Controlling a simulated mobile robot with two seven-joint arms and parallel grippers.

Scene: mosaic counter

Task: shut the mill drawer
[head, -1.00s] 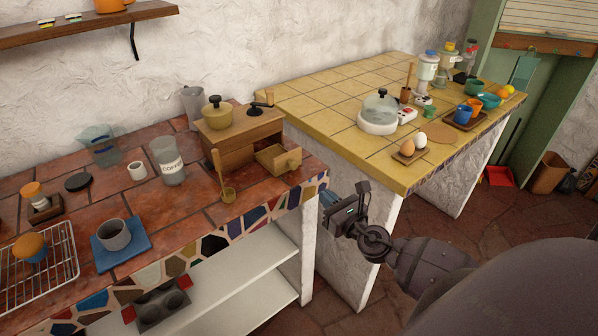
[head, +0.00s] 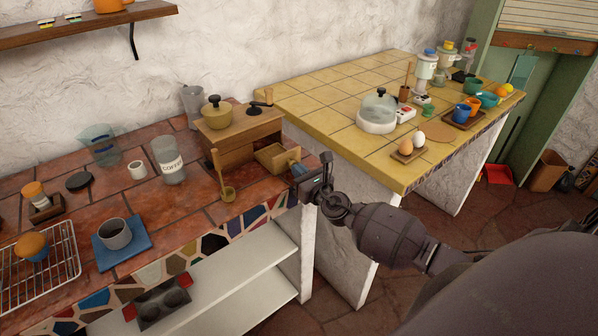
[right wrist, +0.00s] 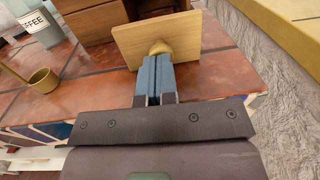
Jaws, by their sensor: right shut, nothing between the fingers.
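The mill (head: 235,135) is a wooden box with a crank on top, on the red tiled counter. Its drawer (head: 272,158) stands pulled out toward the counter's front right. In the right wrist view the drawer's front panel (right wrist: 185,35) and its round knob (right wrist: 159,47) face me. My right gripper (head: 297,168) is shut and empty, with its blue fingertips right in front of the knob; they also show in the right wrist view (right wrist: 155,62). The tips look close to or touching the knob; I cannot tell which. My left gripper is not in view.
A brass ladle (head: 226,190) leans at the mill's front left. A yellow tiled counter (head: 310,95) lies to the right, across a gap.

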